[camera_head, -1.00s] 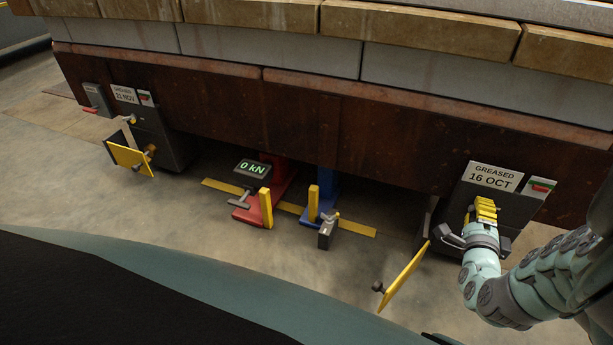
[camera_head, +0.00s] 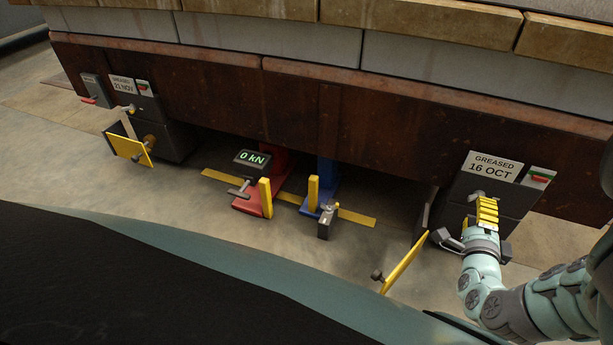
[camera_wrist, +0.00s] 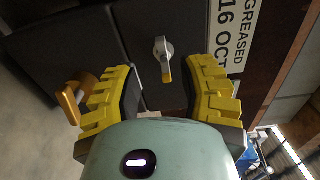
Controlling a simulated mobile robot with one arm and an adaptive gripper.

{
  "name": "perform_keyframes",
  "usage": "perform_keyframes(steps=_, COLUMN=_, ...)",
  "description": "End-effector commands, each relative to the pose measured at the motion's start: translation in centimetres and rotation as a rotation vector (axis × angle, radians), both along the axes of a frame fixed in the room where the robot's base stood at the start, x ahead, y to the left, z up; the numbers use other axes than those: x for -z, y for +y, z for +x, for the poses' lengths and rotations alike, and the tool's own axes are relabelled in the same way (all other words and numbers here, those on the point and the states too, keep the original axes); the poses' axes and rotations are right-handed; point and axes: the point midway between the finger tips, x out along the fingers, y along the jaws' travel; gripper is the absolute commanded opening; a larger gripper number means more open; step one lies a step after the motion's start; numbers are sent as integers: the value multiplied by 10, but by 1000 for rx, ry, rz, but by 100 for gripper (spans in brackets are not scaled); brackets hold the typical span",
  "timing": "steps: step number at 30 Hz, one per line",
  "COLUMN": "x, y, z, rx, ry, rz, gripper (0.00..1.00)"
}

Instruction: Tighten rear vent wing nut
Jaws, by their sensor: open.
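A small grey metal wing-shaped fitting with a yellow tip (camera_wrist: 163,58) sits on the face of the dark box in the wrist view, which looks like the wing nut. It also shows in the head view (camera_head: 475,196), just beyond my fingertips. My gripper (camera_head: 488,207) has yellow ridged fingers and is open and empty. In the wrist view its fingers (camera_wrist: 164,85) stand apart on either side of the fitting, short of it. I cannot tell whether they touch the box. A similar grey fitting (camera_head: 125,108) shows on the left dark box.
The right dark box (camera_head: 515,197) bears a "GREASED 16 OCT" sign (camera_head: 493,166). A yellow flap (camera_head: 404,263) stands out left of my gripper. A red jack (camera_head: 251,203) with a "0 kN" display and a blue jack (camera_head: 325,190) stand mid-floor under the rusty beam (camera_head: 300,105).

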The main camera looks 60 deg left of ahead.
Motion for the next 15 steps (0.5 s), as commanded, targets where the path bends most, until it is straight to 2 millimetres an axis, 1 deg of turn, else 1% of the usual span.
perform_keyframes(steps=1, x=1, y=-4, z=-2, rx=9, ry=3, rz=2, gripper=40)
perform_keyframes(steps=8, x=-4, y=-9, z=-11, rx=10, ry=-9, rz=7, gripper=40)
perform_keyframes(steps=15, x=0, y=-16, z=-22, rx=8, ry=4, rz=8, gripper=40)
